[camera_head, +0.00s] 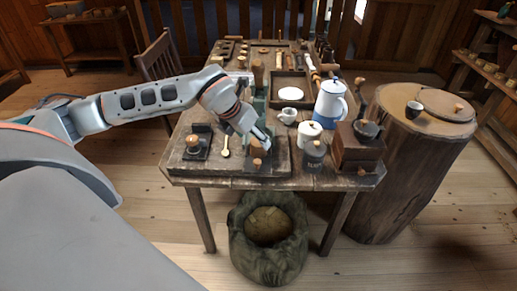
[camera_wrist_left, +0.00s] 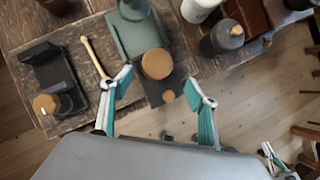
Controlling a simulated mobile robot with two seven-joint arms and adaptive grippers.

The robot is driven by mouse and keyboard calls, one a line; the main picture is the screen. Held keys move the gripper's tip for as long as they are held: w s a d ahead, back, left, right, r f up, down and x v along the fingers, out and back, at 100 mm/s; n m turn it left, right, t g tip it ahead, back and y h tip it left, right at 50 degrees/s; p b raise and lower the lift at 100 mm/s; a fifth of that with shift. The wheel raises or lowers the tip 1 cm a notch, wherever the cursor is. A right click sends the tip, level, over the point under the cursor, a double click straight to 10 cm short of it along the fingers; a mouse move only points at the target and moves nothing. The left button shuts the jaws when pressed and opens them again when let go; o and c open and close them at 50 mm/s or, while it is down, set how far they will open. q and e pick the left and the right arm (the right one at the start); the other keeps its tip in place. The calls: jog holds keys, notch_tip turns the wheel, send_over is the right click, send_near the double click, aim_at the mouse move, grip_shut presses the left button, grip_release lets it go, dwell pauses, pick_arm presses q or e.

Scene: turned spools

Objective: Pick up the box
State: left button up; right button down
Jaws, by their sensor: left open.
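A brown wooden box-like block (camera_head: 358,148) with a dark bowl-shaped top stands at the table's front right; its brown edge also shows at the top of the left wrist view (camera_wrist_left: 250,14). My left gripper (camera_head: 264,140) is open above the front middle of the table, left of that block. Its fingers (camera_wrist_left: 158,84) spread on either side of a dark piece with a round wooden top (camera_wrist_left: 157,64) and a smaller wooden knob (camera_wrist_left: 168,96). I cannot tell whether its jaws touch it. A small white and teal part (camera_wrist_left: 276,160), apparently my right gripper, shows far below.
A grey lidded jar (camera_head: 314,154), a white pot (camera_head: 309,132) and a blue-white jug (camera_head: 330,102) stand between gripper and block. A sack (camera_head: 268,245) sits below; a stump (camera_head: 415,165) stands right.

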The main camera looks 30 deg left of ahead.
aim_at(257, 142)
pick_arm(q)
jog(key=shift+w+a+f, duration=0.15)
jog(key=shift+a+f, duration=0.1)
jog(key=shift+a, duration=0.05)
jog(key=shift+x, duration=3.55)
jog(key=shift+w+r, duration=0.1)
jog(key=shift+w, duration=0.1)
jog(key=c, duration=1.2)
jog(key=shift+c, duration=0.5)
jog(key=shift+r, duration=0.1)
